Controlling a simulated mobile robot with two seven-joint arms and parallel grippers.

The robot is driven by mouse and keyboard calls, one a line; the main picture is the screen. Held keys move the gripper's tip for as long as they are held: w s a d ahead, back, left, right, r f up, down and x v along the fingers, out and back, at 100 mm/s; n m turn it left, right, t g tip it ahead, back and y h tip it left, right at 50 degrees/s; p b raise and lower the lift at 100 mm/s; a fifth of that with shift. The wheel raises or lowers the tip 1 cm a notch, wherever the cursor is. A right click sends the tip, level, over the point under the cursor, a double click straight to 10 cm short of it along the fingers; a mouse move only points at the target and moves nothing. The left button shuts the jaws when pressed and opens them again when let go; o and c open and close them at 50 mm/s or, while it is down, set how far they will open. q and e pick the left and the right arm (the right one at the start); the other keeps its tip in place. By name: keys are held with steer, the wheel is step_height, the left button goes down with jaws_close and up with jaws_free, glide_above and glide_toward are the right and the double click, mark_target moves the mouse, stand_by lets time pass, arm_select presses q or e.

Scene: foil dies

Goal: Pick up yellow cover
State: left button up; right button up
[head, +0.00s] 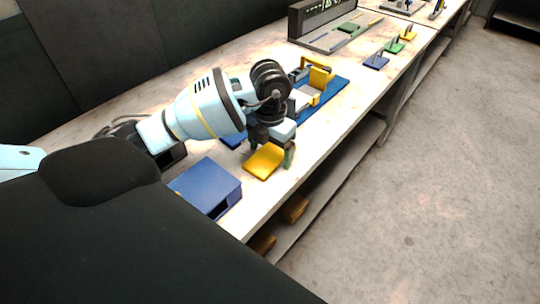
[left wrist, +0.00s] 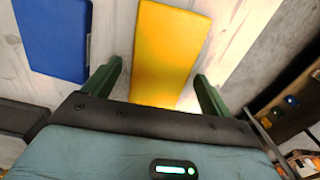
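The yellow cover (head: 265,162) is a flat yellow slab lying on the pale workbench, near its front edge. In the left wrist view the yellow cover (left wrist: 168,50) runs up between the two green fingers of my left gripper (left wrist: 160,82). The fingers are apart, with a gap on each side of the cover. In the head view my left gripper (head: 276,152) is right at the cover and partly hides it. Whether the fingertips are at the cover's height is hard to tell. My right gripper is not in view.
A blue box (head: 207,188) stands on the bench, nearer me than the cover. A blue slab (left wrist: 55,38) lies to the left in the wrist view. A blue base with a yellow frame (head: 318,76) is farther along the bench. Small coloured blocks (head: 376,62) lie beyond.

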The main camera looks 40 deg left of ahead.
mark_target(270, 154)
arm_select(q)
steer(key=c, duration=0.9)
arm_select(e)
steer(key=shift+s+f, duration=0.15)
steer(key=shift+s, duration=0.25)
arm_select(q)
steer(key=shift+r, duration=0.15)
step_height(270, 154, up, 10)
steer(key=shift+f+p, duration=0.1)
steer(key=shift+p, duration=0.2)
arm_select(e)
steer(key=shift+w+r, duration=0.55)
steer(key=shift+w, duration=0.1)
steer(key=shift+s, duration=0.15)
